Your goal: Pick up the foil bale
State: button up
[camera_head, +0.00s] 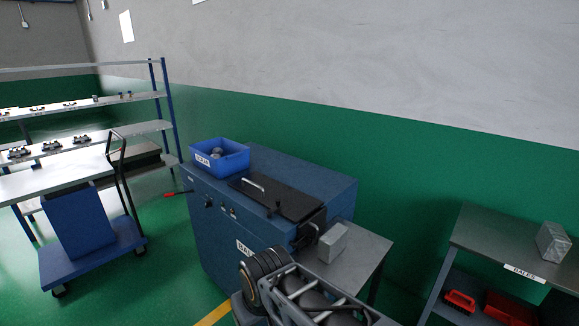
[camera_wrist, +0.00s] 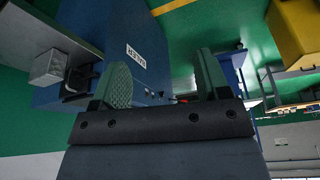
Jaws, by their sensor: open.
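A grey foil bale (camera_head: 332,242) sits on a small grey side table (camera_head: 362,256) at the end of the blue baler (camera_head: 215,228). The bale also shows at the left of the wrist view (camera_wrist: 48,67), outside and to the left of my fingers. My gripper (camera_wrist: 162,76) is open, with nothing between its two green-padded fingers, and it faces the baler's labelled front. It is apart from the bale. In the head view my arm rises at the bottom centre, in front of the side table; I cannot make out my fingers there.
A blue bin (camera_head: 221,157) and a black lid with a handle (camera_head: 277,197) are on the baler. A blue cart (camera_head: 92,250) stands left on open green floor.

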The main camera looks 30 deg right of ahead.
aim_at(552, 242)
jog(key=z, duration=3.2)
jog(key=i, duration=1.1)
jog(key=u, duration=0.6)
jog(key=i, duration=0.5)
jog(key=u, duration=0.3)
